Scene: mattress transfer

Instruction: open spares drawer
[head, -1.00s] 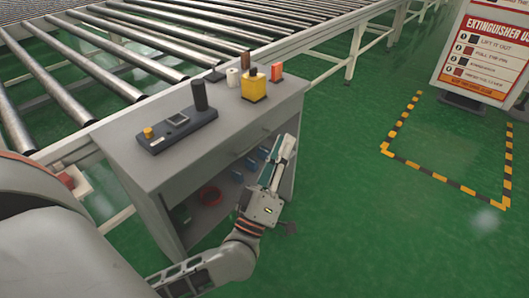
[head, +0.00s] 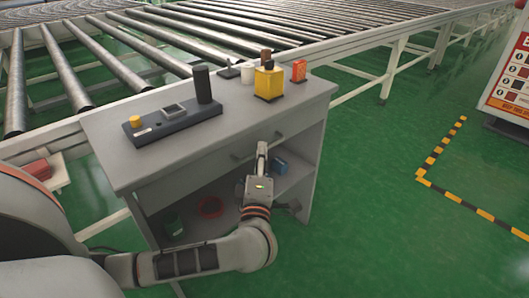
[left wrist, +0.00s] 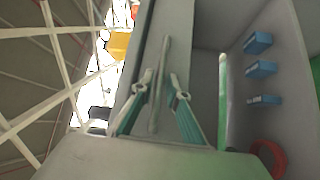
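The drawer (head: 200,172) is a grey panel under the top of the grey workbench (head: 112,150); it looks shut. Its slim bar handle (head: 239,158) runs along the front and also shows in the left wrist view (left wrist: 165,58). My left gripper (head: 262,150) is at the drawer front, partly hiding the handle. In the left wrist view its two fingers (left wrist: 160,86) are apart, one on each side of the handle. I cannot tell whether they touch it. My right gripper is not in view.
Blue boxes (head: 280,167) and a red ring (head: 210,207) sit on the open shelves below. A black control box (head: 172,122) and a yellow item (head: 268,84) stand on top. A roller conveyor (head: 180,45) runs behind.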

